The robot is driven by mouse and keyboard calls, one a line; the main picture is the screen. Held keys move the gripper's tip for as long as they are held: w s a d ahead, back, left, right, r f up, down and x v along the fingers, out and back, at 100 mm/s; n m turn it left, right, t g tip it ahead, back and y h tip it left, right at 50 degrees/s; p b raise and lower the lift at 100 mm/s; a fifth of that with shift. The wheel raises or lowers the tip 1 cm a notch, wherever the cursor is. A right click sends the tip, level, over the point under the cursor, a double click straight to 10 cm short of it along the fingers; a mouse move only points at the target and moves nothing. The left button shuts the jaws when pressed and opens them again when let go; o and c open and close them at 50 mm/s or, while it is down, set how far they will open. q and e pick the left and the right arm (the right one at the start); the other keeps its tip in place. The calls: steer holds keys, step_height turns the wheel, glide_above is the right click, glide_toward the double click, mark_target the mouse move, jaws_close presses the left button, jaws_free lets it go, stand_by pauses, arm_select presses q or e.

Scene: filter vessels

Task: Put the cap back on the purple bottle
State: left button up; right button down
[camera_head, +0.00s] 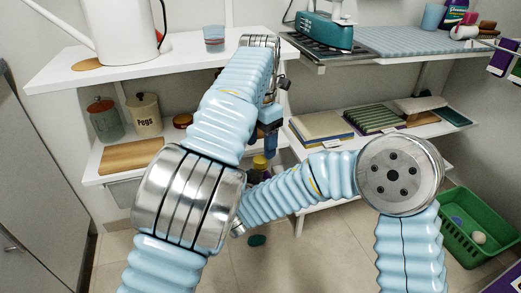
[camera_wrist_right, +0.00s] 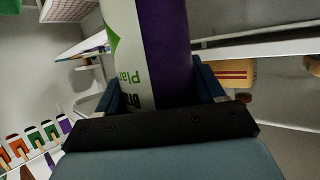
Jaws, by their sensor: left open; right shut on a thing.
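In the right wrist view, my right gripper (camera_wrist_right: 157,88) is shut on a bottle (camera_wrist_right: 168,50) with a purple side and a white and green label. Its top is out of that view. In the head view my left gripper (camera_head: 270,143) hangs with its blue fingers pointing down, open. Just below it, a small yellow part (camera_head: 260,162) shows, partly hidden by my arms; I cannot tell whether it is a cap. My right gripper is hidden behind my left arm in the head view. Another purple bottle (camera_head: 455,15) stands on the upper right shelf.
A white watering can (camera_head: 125,32) and a blue cup (camera_head: 214,38) stand on the upper left shelf. Jars, including the Pegs jar (camera_head: 144,115), stand below. Books (camera_head: 320,130) lie on the right shelf. A green basket (camera_head: 470,230) is at the lower right.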

arm_select(q)
steer(key=shift+r, duration=0.25)
steer(key=shift+o, duration=0.5)
steer(key=o, duration=0.5)
steer(key=shift+r, duration=3.7)
